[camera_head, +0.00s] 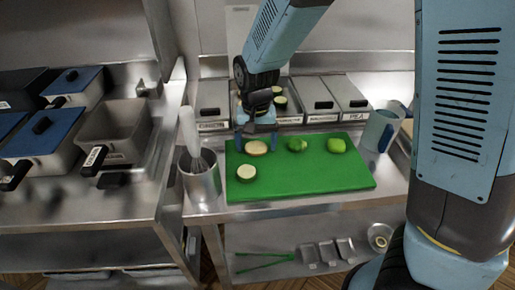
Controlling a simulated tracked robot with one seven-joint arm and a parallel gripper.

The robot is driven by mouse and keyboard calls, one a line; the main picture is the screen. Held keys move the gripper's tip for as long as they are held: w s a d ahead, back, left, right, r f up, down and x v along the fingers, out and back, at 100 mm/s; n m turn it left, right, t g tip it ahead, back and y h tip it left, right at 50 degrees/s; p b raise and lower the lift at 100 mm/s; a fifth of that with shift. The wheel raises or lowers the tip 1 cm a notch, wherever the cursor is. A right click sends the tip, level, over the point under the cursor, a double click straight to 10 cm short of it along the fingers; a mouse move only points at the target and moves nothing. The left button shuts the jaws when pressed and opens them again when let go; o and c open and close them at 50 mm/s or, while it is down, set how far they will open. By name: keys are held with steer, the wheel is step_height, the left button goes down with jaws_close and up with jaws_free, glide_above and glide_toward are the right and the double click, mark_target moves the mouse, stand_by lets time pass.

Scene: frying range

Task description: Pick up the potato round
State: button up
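A tan potato round (256,148) lies flat near the back left of the green cutting board (310,178). My gripper (256,143) points down over it, with its blue fingers apart, one to the left and one to the right of the round. It looks open, with small gaps beside the round. I cannot tell how far down the fingertips reach, and the gripper body partly hides the space behind the round.
A pale round with a dark green rim (246,172) lies just in front. Two green pieces, one (297,145) and another (337,145), sit to the right. A metal cup with a whisk (202,178) stands left, a blue-grey jug (379,131) right. Lidded bins (313,99) line the back.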

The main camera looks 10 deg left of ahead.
mark_target(256, 146)
steer(key=c, duration=0.7)
steer(key=shift+o, duration=0.2)
steer(key=shift+r, duration=0.15)
steer(key=shift+r, duration=0.35)
step_height(256, 146, up, 2)
steer(key=shift+r, duration=0.25)
steer(key=s+d+r, duration=0.6)
steer(key=s+r, duration=0.3)
steer(key=s, duration=0.3)
steer(key=shift+s+d+r, duration=0.2)
steer(key=shift+d+r, duration=0.05)
steer(key=shift+d, duration=0.05)
